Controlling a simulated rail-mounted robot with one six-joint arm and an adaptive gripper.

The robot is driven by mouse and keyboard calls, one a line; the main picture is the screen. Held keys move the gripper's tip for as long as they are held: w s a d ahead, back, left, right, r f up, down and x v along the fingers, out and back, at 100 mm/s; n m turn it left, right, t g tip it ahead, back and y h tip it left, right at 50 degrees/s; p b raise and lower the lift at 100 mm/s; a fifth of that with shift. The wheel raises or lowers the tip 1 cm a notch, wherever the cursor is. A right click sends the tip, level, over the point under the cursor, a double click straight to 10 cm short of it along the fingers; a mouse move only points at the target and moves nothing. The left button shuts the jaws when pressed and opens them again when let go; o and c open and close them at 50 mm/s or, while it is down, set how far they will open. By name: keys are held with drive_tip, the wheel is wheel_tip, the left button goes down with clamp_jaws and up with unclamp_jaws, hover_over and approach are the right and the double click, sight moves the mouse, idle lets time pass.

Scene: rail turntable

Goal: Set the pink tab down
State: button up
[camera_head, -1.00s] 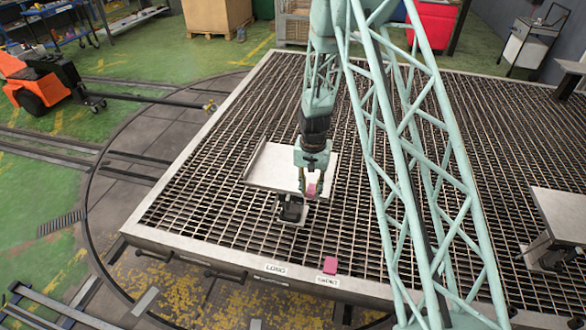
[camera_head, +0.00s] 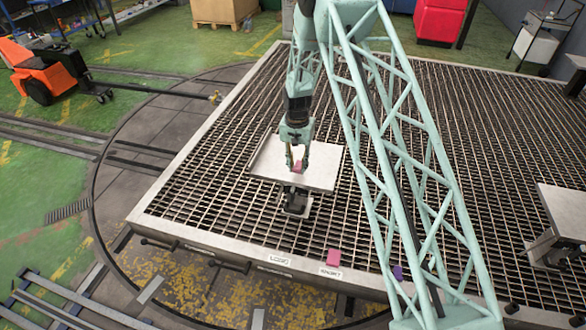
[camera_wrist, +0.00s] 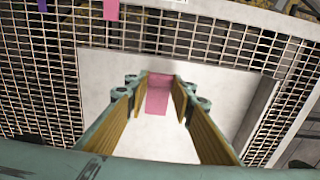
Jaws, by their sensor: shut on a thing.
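My gripper (camera_head: 297,161) is shut on a pink tab (camera_head: 297,167) and holds it over the pale, flat plate (camera_head: 322,178). In the wrist view, the pink tab (camera_wrist: 158,94) sits between the tan fingers with the plate (camera_wrist: 100,80) behind it. I cannot tell whether the tab touches the plate. A second pink tab (camera_head: 333,258) is at the grating's front edge, by the SHORT label (camera_head: 331,272). It also shows at the top of the wrist view (camera_wrist: 111,9).
A dark fixture (camera_head: 296,203) stands just in front of the plate. A purple tab (camera_head: 398,271) is at the front edge, right of the second pink tab. A LONG label (camera_head: 280,260) is on the front edge. Another pale-topped stand (camera_head: 566,208) is at the right.

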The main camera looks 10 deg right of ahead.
drive_tip(key=shift+w+a+f, duration=0.1)
drive_tip(key=shift+w+a, duration=0.15)
drive_tip(key=shift+w, duration=0.4)
drive_tip(key=shift+w+a, duration=0.2)
drive_tip(key=shift+w, duration=0.45)
drive_tip(key=shift+w, duration=0.15)
drive_tip(key=shift+w+a, duration=0.15)
drive_tip(key=shift+w, duration=0.05)
drive_tip(key=shift+f, duration=1.8)
drive_tip(key=shift+f, duration=0.15)
drive_tip(key=o, duration=0.8)
drive_tip(key=shift+o, duration=0.2)
drive_tip(key=shift+r, duration=0.2)
wheel_tip(320, 180, up, 12)
drive_tip(key=shift+s, duration=0.2)
